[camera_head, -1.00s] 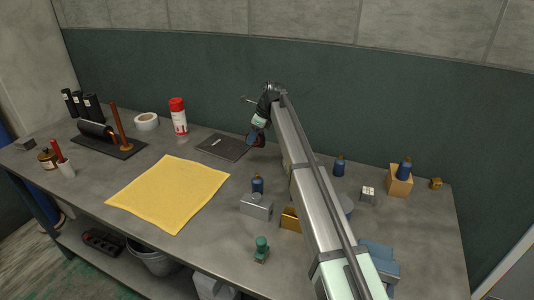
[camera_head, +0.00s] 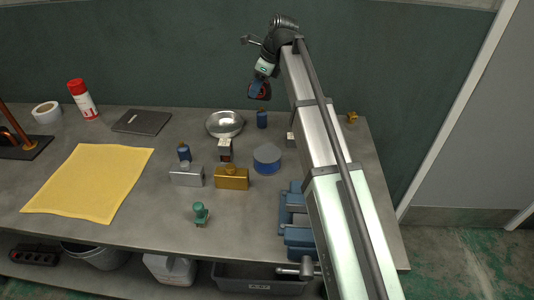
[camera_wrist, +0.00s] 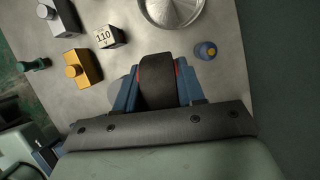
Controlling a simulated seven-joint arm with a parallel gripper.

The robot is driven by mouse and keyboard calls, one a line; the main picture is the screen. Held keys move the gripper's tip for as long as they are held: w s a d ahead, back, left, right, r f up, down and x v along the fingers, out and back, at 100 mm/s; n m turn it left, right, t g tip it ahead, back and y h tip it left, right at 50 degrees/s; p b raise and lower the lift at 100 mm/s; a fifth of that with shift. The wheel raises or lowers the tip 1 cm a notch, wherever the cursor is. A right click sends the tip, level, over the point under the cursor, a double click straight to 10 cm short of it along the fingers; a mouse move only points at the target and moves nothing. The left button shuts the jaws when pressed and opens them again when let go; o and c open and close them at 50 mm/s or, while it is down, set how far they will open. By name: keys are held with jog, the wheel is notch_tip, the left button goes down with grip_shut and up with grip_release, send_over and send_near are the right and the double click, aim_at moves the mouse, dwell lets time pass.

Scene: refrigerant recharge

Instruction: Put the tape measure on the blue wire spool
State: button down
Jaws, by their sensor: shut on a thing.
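My gripper (camera_head: 260,90) is raised above the back of the bench, in front of the green wall. It is shut on the tape measure (camera_wrist: 157,84), a dark body with red at its sides, gripped between blue fingers in the wrist view. The blue wire spool (camera_head: 267,160) is a short round drum with a grey top and blue side, standing on the bench nearer the front than my gripper. In the wrist view, a grey round edge (camera_wrist: 117,90), probably the spool, shows partly hidden behind the left finger.
Around the spool are a metal bowl (camera_head: 225,124), a blue bottle (camera_head: 262,120), a block marked 110 (camera_wrist: 104,36), a gold block (camera_head: 232,178) and a blue tool (camera_head: 297,222) partly behind my arm. A yellow cloth (camera_head: 88,182) lies left.

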jog(key=n, duration=0.2)
send_over(259, 153)
jog(key=d, duration=0.2)
notch_tip(259, 153, down, 3)
jog(key=shift+g, duration=0.4)
jog(key=shift+f, duration=4.75)
jog(key=shift+f, duration=0.1)
jog(key=c, duration=0.7)
grip_release()
jog(key=v, duration=1.2)
jog(key=shift+a, duration=0.1)
